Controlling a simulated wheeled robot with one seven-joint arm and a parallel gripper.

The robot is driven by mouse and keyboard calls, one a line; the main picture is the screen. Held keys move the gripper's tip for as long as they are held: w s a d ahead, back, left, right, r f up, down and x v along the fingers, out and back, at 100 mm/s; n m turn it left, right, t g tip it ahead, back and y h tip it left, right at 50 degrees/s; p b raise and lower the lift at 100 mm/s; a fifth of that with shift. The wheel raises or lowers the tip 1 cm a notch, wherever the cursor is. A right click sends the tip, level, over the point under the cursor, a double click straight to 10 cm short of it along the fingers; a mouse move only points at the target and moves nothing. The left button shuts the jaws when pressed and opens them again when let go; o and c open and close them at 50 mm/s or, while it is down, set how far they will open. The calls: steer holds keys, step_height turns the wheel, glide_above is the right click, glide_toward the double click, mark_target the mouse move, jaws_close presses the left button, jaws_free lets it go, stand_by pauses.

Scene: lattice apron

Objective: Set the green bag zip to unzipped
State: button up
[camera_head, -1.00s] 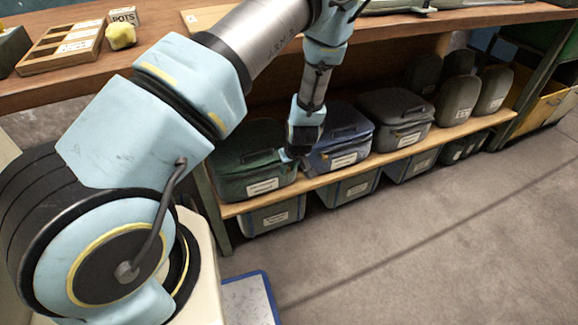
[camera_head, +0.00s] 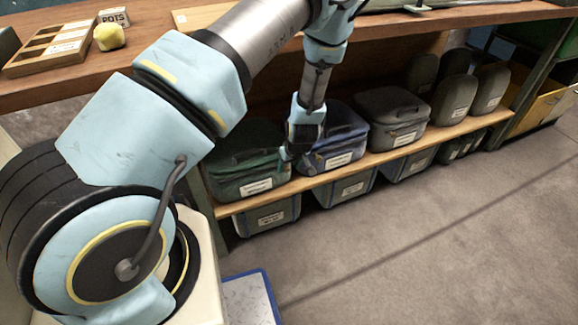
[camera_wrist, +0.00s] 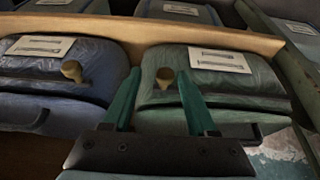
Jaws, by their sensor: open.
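The green bag (camera_head: 240,172) sits at the left end of the wooden shelf in the head view, with a white label on its front. In the wrist view the green bag (camera_wrist: 240,80) is on the right, and its tan zip pull (camera_wrist: 165,77) stands out near the bag's left end. My gripper (camera_wrist: 160,92) is open and empty. Its two teal fingers lie to either side of the zip pull in the wrist view; contact does not show. In the head view my gripper (camera_head: 296,162) is at the green bag's right end.
The blue bag (camera_head: 335,152) stands close beside the green bag, with its own tan pull (camera_wrist: 72,70). A grey bag (camera_head: 397,122) is further right. The shelf board (camera_head: 400,152) has lidded bins beneath it.

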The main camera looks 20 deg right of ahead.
steer(key=p+v, duration=0.1)
steer(key=v, duration=0.9)
steer(key=shift+r, duration=0.4)
steer(key=shift+s, duration=0.1)
